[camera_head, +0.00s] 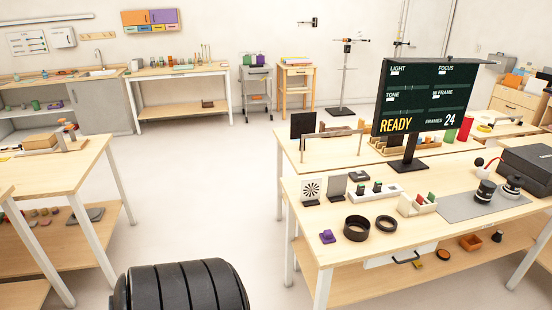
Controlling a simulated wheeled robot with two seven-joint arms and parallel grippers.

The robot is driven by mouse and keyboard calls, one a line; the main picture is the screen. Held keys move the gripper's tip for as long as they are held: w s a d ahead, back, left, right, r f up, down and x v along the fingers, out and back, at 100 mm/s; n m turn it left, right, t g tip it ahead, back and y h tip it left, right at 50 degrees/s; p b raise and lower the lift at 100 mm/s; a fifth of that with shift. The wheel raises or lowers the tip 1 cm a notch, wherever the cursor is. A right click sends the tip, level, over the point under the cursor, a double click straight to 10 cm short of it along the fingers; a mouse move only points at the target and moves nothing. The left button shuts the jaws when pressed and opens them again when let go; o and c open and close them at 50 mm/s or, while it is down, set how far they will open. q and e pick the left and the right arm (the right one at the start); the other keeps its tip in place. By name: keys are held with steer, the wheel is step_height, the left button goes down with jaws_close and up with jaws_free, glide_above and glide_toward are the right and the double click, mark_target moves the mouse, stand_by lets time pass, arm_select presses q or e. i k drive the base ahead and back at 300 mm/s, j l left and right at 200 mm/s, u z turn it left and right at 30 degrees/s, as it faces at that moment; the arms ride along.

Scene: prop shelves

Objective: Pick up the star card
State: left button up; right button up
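The star card (311,190) is a small white square with a black radial star pattern. It stands upright in a dark base at the left front part of the right-hand workbench (313,238). A dark grey card (337,187) stands upright just to its right. Neither of my grippers is in view, so nothing is seen touching the star card.
Another table (52,166) is at left. Open floor (215,190) lies between.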

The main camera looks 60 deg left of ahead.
mark_target(310, 188)
steer(key=u, duration=1.75)
steer(key=i+l+u, duration=0.1)
steer(key=l, duration=0.2)
steer(key=i+l+u, duration=0.2)
steer(key=l, duration=0.45)
steer(key=i+l+u, duration=0.1)
steer(key=i+l, duration=0.15)
steer(key=i+l+u, duration=0.1)
steer(key=l, duration=0.35)
